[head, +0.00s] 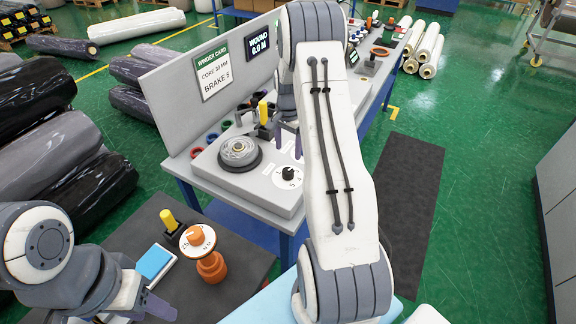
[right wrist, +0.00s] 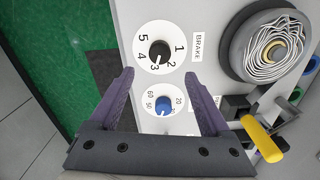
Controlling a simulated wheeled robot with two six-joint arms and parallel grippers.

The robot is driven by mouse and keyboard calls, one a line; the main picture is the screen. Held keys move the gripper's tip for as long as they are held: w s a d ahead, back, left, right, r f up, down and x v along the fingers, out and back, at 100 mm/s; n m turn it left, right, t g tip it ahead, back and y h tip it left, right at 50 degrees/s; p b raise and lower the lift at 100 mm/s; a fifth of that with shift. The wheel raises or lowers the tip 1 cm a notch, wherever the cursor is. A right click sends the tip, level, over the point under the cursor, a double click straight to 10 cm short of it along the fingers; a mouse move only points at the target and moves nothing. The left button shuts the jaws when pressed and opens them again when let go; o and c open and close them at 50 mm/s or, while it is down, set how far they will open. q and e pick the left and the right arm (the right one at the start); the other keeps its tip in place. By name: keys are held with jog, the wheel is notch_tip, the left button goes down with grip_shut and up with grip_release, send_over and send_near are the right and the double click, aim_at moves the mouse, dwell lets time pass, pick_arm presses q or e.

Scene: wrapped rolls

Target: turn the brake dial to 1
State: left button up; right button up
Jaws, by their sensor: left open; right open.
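The brake dial (right wrist: 159,50) is a black knob on a white round plate numbered 1 to 5, beside a BRAKE label, in the right wrist view. Its white mark appears to point near 3. In the head view the brake dial (head: 288,173) sits at the bench's near right corner, partly hidden by my right arm. My right gripper (right wrist: 159,74) is open and empty, its fingertips apart on either side of the dial's lower edge, not touching the knob. My left gripper (head: 157,297) is open over the dark mat at lower left.
A blue-knobbed dial (right wrist: 163,105) lies between my right fingers. A wrapped roll (right wrist: 272,50) and a yellow-handled tool (right wrist: 262,140) are to the right. An orange-knobbed stand (head: 211,267) is near my left gripper.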

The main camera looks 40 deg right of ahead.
aim_at(288, 170)
notch_tip(288, 170, down, 8)
jog(key=p, duration=0.3)
jog(key=shift+f, duration=0.6)
